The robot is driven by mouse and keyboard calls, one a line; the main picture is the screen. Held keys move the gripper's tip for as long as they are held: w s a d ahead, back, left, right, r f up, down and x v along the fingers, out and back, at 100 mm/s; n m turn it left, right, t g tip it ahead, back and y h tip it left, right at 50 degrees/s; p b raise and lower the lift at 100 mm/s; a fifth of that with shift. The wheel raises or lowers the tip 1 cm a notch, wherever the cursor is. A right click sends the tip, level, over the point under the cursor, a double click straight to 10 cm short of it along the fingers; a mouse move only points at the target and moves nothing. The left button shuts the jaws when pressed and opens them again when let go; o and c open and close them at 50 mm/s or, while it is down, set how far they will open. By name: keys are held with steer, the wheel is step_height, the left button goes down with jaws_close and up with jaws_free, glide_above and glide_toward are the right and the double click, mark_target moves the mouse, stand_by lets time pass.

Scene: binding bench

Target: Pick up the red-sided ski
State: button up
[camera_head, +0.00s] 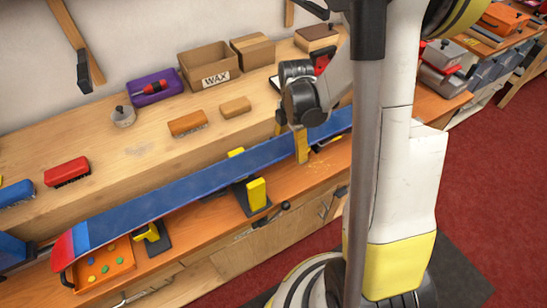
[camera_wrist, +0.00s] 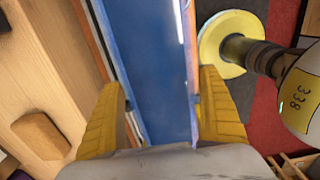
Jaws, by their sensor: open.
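A long ski (camera_head: 200,188) with a blue face and a red patch at its left end lies across the bench on stands. In the wrist view the blue face (camera_wrist: 150,45) runs between my fingers. My gripper (camera_head: 290,140) is open, with one yellow finger on each side of the ski. In the wrist view my gripper (camera_wrist: 160,92) has its fingertips beside the ski's edges, with a gap visible on the left. I cannot tell if the right finger touches. The ski's right end is hidden behind my arm.
Black stands with yellow jaws (camera_head: 257,194) hold the ski. An orange tray (camera_head: 118,268) lies under its left end. Brushes (camera_head: 67,171), a WAX box (camera_head: 208,66) and a purple tray (camera_head: 155,86) stand on the wooden shelf behind. Red floor (camera_head: 490,180) is at the right.

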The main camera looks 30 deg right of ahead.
steer(key=shift+f, duration=0.3)
steer(key=shift+r, duration=0.1)
steer(key=c, duration=1.6)
steer(key=shift+r, duration=0.1)
steer(key=shift+r+p, duration=0.45)
steer(key=shift+r, duration=0.4)
step_height(320, 180, up, 3)
steer(key=shift+s+d+f+p, duration=0.1)
steer(key=shift+f+p, duration=0.1)
steer(key=shift+p, duration=0.25)
steer(key=s+d+r+p, duration=0.1)
steer(key=s+d+r, duration=0.1)
steer(key=s+d+r+p, duration=0.1)
steer(key=s+d+r, duration=0.1)
steer(key=s+d, duration=0.1)
steer(key=s+d+r, duration=0.2)
steer(key=s, duration=0.1)
steer(key=shift+d+r+p, duration=0.35)
steer(key=shift+d+p, duration=0.05)
steer(key=shift+r+p, duration=1.05)
steer(key=shift+r, duration=0.4)
